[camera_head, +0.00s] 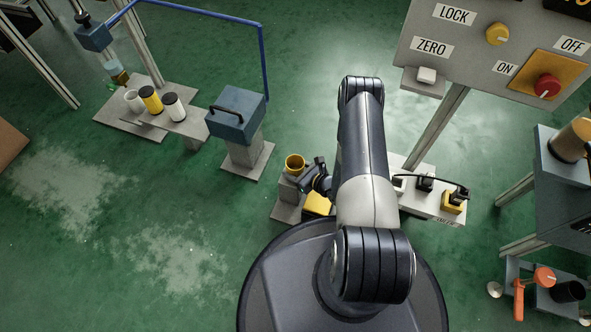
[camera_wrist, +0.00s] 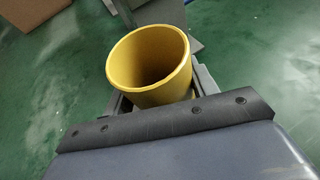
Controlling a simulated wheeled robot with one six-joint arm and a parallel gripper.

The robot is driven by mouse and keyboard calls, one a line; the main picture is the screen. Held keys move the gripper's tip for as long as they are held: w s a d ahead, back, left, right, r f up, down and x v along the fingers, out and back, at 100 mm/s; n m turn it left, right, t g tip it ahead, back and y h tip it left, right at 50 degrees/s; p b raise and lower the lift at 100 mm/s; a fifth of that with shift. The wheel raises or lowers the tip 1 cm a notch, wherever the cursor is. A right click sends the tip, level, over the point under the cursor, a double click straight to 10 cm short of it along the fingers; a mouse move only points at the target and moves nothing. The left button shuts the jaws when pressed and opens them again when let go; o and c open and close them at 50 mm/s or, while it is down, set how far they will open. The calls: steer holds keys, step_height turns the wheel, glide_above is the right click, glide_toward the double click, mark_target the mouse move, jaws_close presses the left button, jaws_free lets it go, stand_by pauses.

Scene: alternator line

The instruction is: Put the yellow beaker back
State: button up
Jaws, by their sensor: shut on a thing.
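The yellow beaker (camera_head: 295,162) is upright beside the end of my arm, above a small grey stand (camera_head: 287,190) in the head view. Whether it touches the stand cannot be told. In the wrist view the beaker (camera_wrist: 150,62) has its open mouth facing up toward the camera and looks empty. My gripper (camera_head: 308,172) is shut on it, with grey fingers at its sides in the wrist view (camera_wrist: 160,96). The beaker's lower part is hidden.
A yellow block (camera_head: 318,203) lies close under my gripper. A blue box on a post (camera_head: 236,116) stands to the left, before a grey platform (camera_head: 190,124) with several cups. A white board (camera_head: 432,204) with black connectors and a control panel (camera_head: 470,62) are to the right.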

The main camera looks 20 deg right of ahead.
steer(key=shift+r, duration=0.1)
steer(key=o, duration=1)
